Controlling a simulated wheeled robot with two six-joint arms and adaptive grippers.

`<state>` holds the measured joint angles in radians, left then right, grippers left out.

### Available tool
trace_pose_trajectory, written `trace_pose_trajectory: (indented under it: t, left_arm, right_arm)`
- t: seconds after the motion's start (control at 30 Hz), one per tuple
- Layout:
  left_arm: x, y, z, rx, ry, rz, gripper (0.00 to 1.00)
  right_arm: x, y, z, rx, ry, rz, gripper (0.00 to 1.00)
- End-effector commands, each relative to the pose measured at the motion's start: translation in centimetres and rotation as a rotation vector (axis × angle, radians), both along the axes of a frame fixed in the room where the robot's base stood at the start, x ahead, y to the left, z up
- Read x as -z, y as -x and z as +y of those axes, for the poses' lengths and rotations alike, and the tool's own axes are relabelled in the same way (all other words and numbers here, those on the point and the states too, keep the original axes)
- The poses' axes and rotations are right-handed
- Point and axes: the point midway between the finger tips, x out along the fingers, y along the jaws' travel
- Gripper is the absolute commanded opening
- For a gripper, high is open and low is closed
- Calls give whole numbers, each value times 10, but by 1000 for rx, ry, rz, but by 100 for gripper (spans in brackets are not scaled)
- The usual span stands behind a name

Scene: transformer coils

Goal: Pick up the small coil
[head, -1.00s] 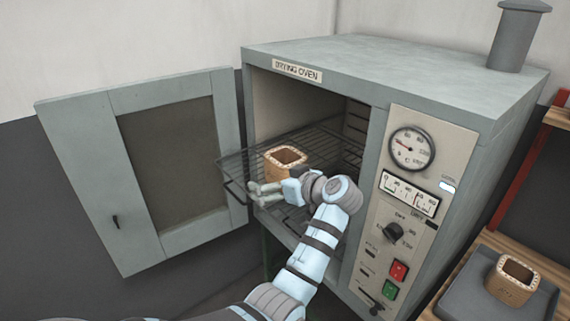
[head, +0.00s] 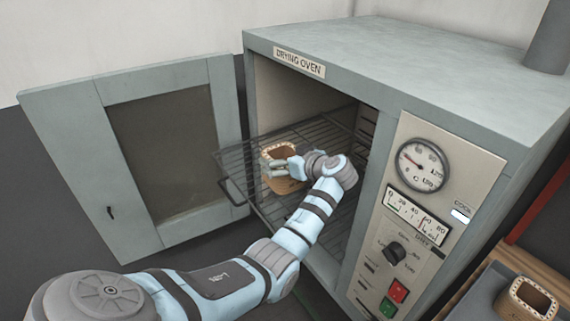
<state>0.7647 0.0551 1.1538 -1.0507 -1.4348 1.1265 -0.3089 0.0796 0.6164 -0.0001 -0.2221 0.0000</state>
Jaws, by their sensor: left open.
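A tan, hollow, square-shaped coil (head: 269,183) stands upright on the wire rack inside the open drying oven. My left gripper (head: 272,166) is open at the coil's upper near side, its fingers partly covering the coil. I cannot tell whether the fingers touch it or straddle its wall. A second tan coil (head: 516,301) stands on a grey tray at the lower right, partly cut off by the picture edge. I cannot tell from size which coil is the small one. My right gripper is not in view.
The wire rack (head: 232,160) sticks out of the drying oven (head: 400,62). The oven door (head: 75,165) hangs wide open on the left. The control panel (head: 450,170) is close to my arm's right. The grey tray (head: 480,295) sits at the lower right.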

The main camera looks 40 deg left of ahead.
Motion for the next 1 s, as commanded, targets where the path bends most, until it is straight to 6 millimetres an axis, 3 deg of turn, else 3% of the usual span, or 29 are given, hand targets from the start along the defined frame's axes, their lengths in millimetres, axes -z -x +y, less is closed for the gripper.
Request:
trace_pose_trajectory:
  t: [0.23,0.6,0.87,1.0]
  left_arm:
    - [3,-2,2,3,1,-1,97]
    - [1,-3,1,4,-1,-4,40]
    - [-3,-3,1,5,-1,-5,40]
    - [-30,-4,1,4,-2,-9,40]
  right_arm:
    - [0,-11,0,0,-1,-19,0]
    - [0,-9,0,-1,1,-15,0]
    - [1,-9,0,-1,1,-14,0]
    - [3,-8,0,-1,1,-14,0]
